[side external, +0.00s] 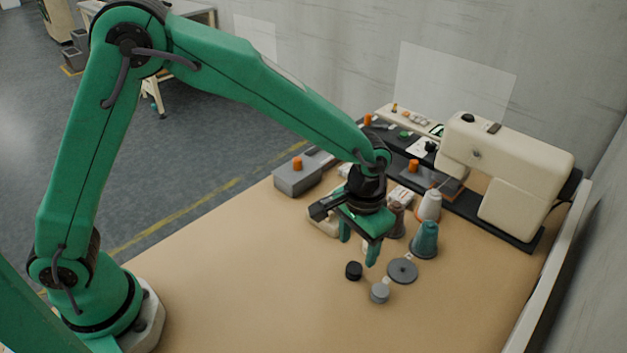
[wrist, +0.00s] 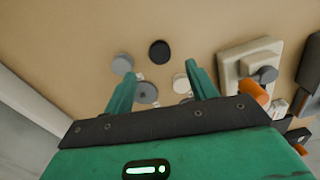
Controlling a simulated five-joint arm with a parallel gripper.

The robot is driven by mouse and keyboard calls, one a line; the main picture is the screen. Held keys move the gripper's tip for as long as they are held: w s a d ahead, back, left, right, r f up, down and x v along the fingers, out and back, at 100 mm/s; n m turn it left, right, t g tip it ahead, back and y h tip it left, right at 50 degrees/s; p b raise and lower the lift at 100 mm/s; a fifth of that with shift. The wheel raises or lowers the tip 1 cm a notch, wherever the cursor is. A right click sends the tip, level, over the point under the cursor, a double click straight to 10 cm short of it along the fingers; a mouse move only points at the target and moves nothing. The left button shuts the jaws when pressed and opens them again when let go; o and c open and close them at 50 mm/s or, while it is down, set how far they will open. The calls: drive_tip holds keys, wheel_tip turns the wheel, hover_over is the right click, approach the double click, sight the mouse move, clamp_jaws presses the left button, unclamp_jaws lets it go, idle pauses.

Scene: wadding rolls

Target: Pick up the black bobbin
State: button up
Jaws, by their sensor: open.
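The black bobbin (side external: 353,270) is a small dark round piece lying on the tan table, below and slightly in front of my gripper (side external: 358,250). In the wrist view the black bobbin (wrist: 159,51) is fully visible, just beyond the tips of my gripper (wrist: 161,75) and roughly centred between them. My green fingers are apart, with nothing held between them. They hang above the table, and the bobbin is apart from both.
A grey bobbin (side external: 380,293) and a wider grey disc (side external: 402,271) lie close to the right. A teal cone (side external: 425,240) and white cone (side external: 430,206) stand behind, before the sewing machine (side external: 510,175). A grey box (side external: 297,180) stands left. The front table is clear.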

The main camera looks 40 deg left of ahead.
sight(355, 267)
drive_tip(key=shift+f, duration=3.2)
drive_tip(key=c, duration=1.1)
